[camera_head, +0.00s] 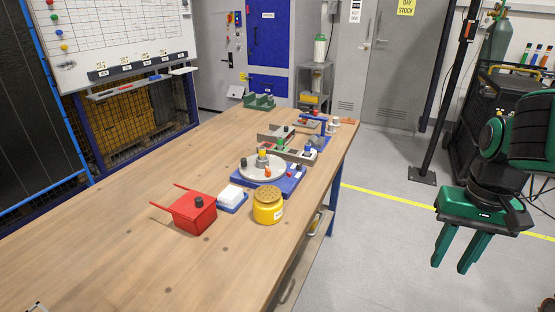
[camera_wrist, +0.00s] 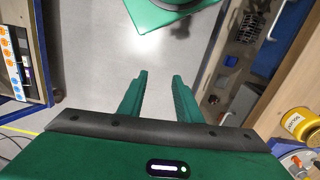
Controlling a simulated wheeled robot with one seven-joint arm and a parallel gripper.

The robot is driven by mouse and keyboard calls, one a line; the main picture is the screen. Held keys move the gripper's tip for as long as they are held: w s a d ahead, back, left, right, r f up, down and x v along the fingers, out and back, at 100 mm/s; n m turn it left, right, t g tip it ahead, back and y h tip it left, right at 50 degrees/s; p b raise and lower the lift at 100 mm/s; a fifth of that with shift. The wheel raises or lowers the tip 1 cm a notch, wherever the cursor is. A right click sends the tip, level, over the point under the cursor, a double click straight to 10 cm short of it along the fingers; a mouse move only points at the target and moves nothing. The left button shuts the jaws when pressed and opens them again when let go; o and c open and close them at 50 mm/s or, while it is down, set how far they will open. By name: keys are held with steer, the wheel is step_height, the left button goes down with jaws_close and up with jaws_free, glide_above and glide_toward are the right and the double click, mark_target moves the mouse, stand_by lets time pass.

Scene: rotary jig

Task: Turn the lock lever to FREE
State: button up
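The rotary jig is a round grey turntable (camera_head: 252,172) on a blue base (camera_head: 287,187), standing on the wooden bench near its right edge. Small black, yellow and orange parts sit on the disc, and a small red and white part is at the base's right side. I cannot make out which part is the lock lever or how it is set. Part of the jig shows at the lower right edge of the wrist view. My gripper (camera_head: 449,267) hangs over the floor, well to the right of the bench, fingers down. Its green fingers (camera_wrist: 160,77) are apart with nothing between them.
A yellow jar (camera_head: 268,207) stands just in front of the jig. A white block on a blue tray (camera_head: 233,203) and a red box with handles (camera_head: 194,214) lie left of it. Grey fixtures (camera_head: 287,148) stand behind. Open floor (camera_head: 375,240) separates my gripper from the bench.

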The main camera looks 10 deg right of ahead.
steer(key=shift+d, duration=0.15)
steer(key=o, duration=0.3)
steer(key=shift+w+d+r+n, duration=0.1)
steer(key=shift+w+r+n, duration=0.1)
steer(key=shift+r, duration=0.2)
steer(key=shift+w+d+r+n, duration=0.1)
steer(key=shift+w+r, duration=0.05)
steer(key=shift+r, duration=0.25)
step_height(320, 180, up, 3)
steer(key=n+t+y, duration=0.3)
steer(key=n+y, duration=0.1)
steer(key=n, duration=1.3)
glide_above(300, 163)
steer(key=s+d, duration=0.3)
steer(key=x, duration=1)
steer(key=shift+w+d+f, duration=0.1)
steer(key=shift+d+f, duration=0.2)
steer(key=shift+d, duration=0.05)
